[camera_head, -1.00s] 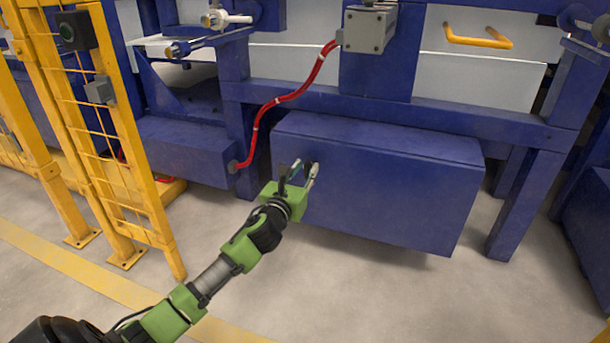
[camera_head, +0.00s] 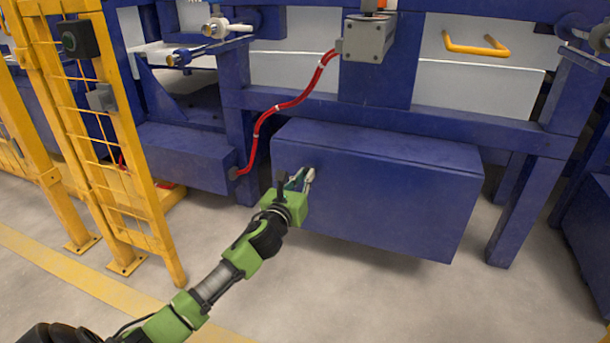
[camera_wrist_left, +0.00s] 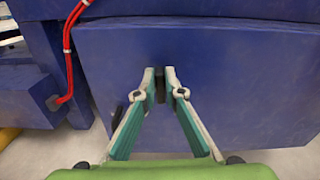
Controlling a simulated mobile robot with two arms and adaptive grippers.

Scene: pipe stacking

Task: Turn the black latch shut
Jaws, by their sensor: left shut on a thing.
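The black latch (camera_wrist_left: 160,84) is a small dark handle on the front face of the blue box (camera_head: 400,195). In the left wrist view it stands upright between my fingertips. My left gripper (camera_head: 303,178), green with pale fingers, reaches the upper left part of that face. It also shows in the left wrist view (camera_wrist_left: 160,80), its two fingers closed in on the latch from both sides. In the head view the fingers mostly hide the latch. My right gripper is in neither view.
A red cable (camera_head: 262,125) hangs left of the box, running up to a grey unit (camera_head: 367,37). A yellow mesh fence (camera_head: 120,130) stands at the left. A blue frame beam (camera_head: 420,112) crosses above the box. The floor in front is clear.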

